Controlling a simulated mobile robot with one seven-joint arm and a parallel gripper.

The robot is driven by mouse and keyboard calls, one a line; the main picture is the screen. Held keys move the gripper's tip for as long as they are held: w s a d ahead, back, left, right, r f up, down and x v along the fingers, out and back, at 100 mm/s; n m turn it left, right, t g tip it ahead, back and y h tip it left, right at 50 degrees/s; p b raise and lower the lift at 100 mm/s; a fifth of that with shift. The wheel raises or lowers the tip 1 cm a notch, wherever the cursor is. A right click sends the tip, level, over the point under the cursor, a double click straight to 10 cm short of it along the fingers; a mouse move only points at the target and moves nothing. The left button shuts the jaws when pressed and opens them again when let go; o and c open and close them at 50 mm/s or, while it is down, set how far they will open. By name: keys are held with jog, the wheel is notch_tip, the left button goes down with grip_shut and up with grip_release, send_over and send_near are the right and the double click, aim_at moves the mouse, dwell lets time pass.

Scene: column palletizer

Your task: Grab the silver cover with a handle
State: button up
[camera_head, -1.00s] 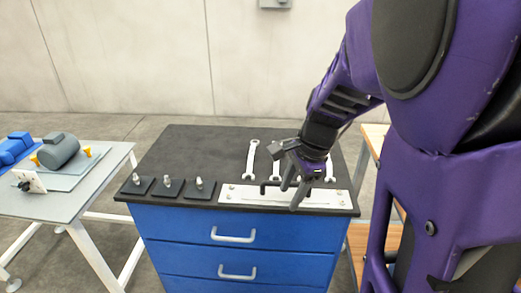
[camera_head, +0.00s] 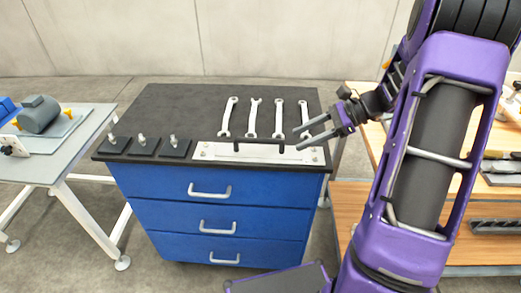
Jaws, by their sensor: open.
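The silver cover (camera_head: 222,152) is a flat, light metal plate with a dark bar handle (camera_head: 262,142) along its top. It lies near the front edge of the black top of the blue drawer cabinet (camera_head: 170,103). My gripper (camera_head: 303,136) is open and empty, with its fingers pointing left. It is above the right end of the cover, close to the right end of the handle. I cannot tell whether a finger touches the handle.
Several wrenches (camera_head: 253,117) lie behind the cover. Small black plates with upright bolts (camera_head: 142,145) sit to its left. A grey table (camera_head: 80,150) with a motor-like part (camera_head: 40,116) stands left. A wooden workbench (camera_head: 350,205) stands right. The cabinet top's back left is clear.

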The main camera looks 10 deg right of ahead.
aim_at(263, 139)
jog(key=d+r+t+y, duration=0.2)
jog(key=d, duration=0.2)
jog(key=shift+m, duration=0.3)
jog(key=x, duration=0.4)
jog(key=b+x, duration=0.1)
jog(key=x, duration=0.3)
jog(key=w+x, duration=0.1)
jog(key=x, duration=0.3)
jog(key=b+x, duration=0.1)
jog(key=x, duration=0.4)
jog(key=shift+s+f, duration=0.1)
jog(key=shift+f, duration=0.05)
grip_shut()
dwell(0.5)
